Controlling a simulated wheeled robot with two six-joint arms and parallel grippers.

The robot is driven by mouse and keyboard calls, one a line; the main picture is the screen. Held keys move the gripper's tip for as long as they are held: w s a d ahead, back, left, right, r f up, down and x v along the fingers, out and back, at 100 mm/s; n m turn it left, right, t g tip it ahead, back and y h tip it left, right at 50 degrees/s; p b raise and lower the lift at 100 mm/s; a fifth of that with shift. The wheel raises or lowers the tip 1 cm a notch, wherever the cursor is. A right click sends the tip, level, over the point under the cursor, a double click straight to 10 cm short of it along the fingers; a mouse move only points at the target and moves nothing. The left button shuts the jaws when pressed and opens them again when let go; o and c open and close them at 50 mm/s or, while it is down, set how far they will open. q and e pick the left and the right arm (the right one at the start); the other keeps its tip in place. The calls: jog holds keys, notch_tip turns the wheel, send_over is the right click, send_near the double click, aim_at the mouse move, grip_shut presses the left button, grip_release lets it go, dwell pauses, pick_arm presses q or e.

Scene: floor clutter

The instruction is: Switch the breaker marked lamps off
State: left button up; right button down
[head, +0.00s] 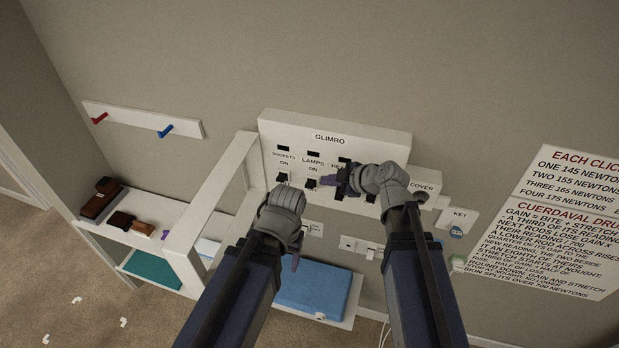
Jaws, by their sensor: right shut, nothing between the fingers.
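The white breaker panel (385,148), headed GLIMRO, is on the wall. Its breakers are labelled SOCKETS, LAMPS and a third beginning HEA, partly hidden. The lamps breaker (310,184) sits below the words LAMPS and ON; its lever position is too small to tell. The sockets breaker (282,178) is to its left.
A white upright frame (212,200) stands left of the panel. A shelf with brown items (100,198) is further left. A COVER box (424,185) adjoins the panel's right side. Wall outlets (348,243) and a blue box (312,291) are below.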

aim_at(310, 184)
jog(key=shift+f, duration=0.1)
jog(key=b+x, duration=0.3)
jog(key=x, duration=0.1)
jog(key=d+f+b+x, duration=0.1)
jog(key=b+x, duration=0.2)
jog(key=x, duration=0.1)
jog(key=d+b+x, duration=0.1)
jog(key=b+x, duration=0.2)
jog(key=x, duration=0.1)
jog(key=shift+w+a+f, duration=0.2)
jog(key=shift+w+f, duration=0.1)
jog(key=shift+f, duration=0.1)
jog(key=shift+w+d+f+b, duration=0.1)
jog(key=shift+w+f+b, duration=0.1)
jog(key=shift+b, duration=0.15)
jog(key=shift+r, duration=0.1)
